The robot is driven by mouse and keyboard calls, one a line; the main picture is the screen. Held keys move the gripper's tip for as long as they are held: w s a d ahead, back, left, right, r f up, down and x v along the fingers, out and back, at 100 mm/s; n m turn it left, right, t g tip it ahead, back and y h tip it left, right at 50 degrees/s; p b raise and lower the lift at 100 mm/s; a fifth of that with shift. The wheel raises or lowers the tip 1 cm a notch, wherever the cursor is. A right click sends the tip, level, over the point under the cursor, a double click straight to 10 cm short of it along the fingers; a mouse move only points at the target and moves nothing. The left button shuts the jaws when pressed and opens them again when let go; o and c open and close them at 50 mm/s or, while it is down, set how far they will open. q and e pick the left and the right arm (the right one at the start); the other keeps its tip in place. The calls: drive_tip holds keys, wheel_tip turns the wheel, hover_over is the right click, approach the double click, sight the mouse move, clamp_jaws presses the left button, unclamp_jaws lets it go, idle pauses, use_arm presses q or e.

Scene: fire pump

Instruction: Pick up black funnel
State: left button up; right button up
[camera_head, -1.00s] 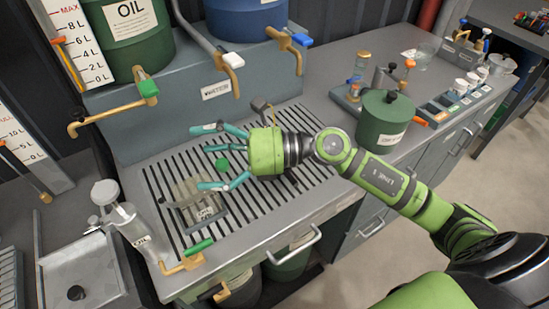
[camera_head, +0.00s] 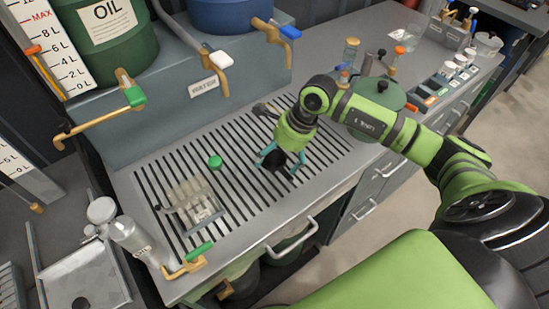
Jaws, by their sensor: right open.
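A small black object that looks like the black funnel (camera_head: 275,161) is on the slotted grate of the workbench, partly hidden by my right gripper. My right gripper (camera_head: 280,164) points down over it with its teal fingers open on either side. I cannot tell whether the fingers touch it. My left gripper is not in view.
A clear container (camera_head: 192,204) and a green knob (camera_head: 215,161) are on the grate (camera_head: 240,195) to the left. A green canister (camera_head: 380,95) stands behind my right arm. Taps from the oil drum (camera_head: 105,35) and blue drum (camera_head: 235,12) overhang the back.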

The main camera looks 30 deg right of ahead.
drive_tip(key=shift+x, duration=0.75)
drive_tip(key=c, duration=1.2)
drive_tip(key=shift+r, duration=0.1)
